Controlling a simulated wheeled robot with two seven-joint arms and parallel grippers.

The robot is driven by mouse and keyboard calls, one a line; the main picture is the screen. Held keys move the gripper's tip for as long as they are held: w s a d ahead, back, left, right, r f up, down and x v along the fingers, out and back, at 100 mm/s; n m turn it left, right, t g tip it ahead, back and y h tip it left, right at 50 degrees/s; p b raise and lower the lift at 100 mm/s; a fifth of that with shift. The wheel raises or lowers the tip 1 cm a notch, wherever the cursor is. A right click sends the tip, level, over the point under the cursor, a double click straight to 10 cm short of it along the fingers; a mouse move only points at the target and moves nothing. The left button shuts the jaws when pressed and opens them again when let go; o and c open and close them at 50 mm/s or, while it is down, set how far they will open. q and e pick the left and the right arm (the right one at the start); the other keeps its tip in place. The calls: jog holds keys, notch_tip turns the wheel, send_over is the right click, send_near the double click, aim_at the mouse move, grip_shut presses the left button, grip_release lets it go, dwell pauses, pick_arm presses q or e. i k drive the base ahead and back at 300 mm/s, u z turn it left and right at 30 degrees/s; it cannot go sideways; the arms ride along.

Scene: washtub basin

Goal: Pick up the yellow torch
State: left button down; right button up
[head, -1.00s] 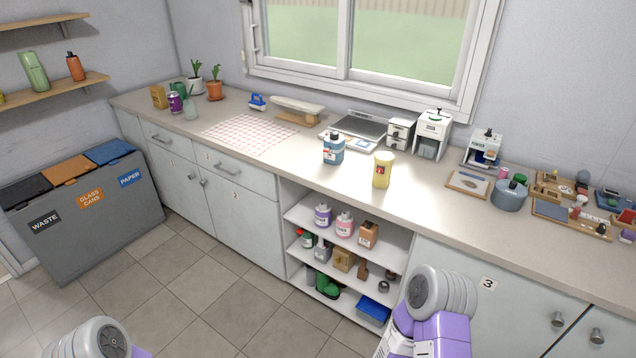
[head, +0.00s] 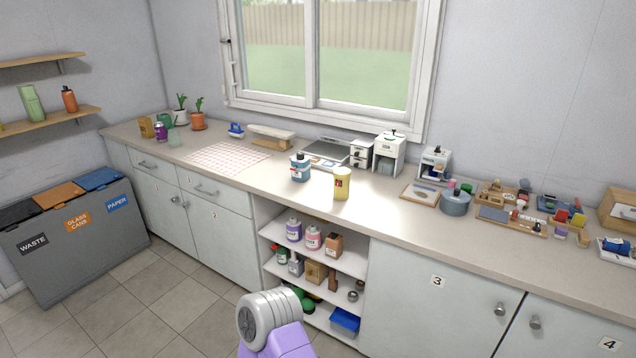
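I cannot make out a thing that is clearly a yellow torch. A yellow cylinder (head: 342,184) with a dark and red label stands upright on the counter, right of a blue bottle (head: 300,168); it looks like a tub. A small yellow item (head: 577,219) lies among the clutter at the right end, too small to identify. A grey and purple part of one of my arms shows at the bottom middle. No gripper fingers are in view.
The long counter (head: 400,215) has free room in front of the yellow cylinder. Open shelves (head: 268,232) below hold bottles, boxes and a blue bin (head: 345,320). Closed cabinets flank them. Sorting bins (head: 75,240) stand at the left, with clear tiled floor beside them.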

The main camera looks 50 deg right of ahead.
aim_at(343, 175)
jog(key=i, duration=1.75)
jog(key=z, duration=1.5)
jog(key=i, duration=0.85)
jog(key=z, duration=0.85)
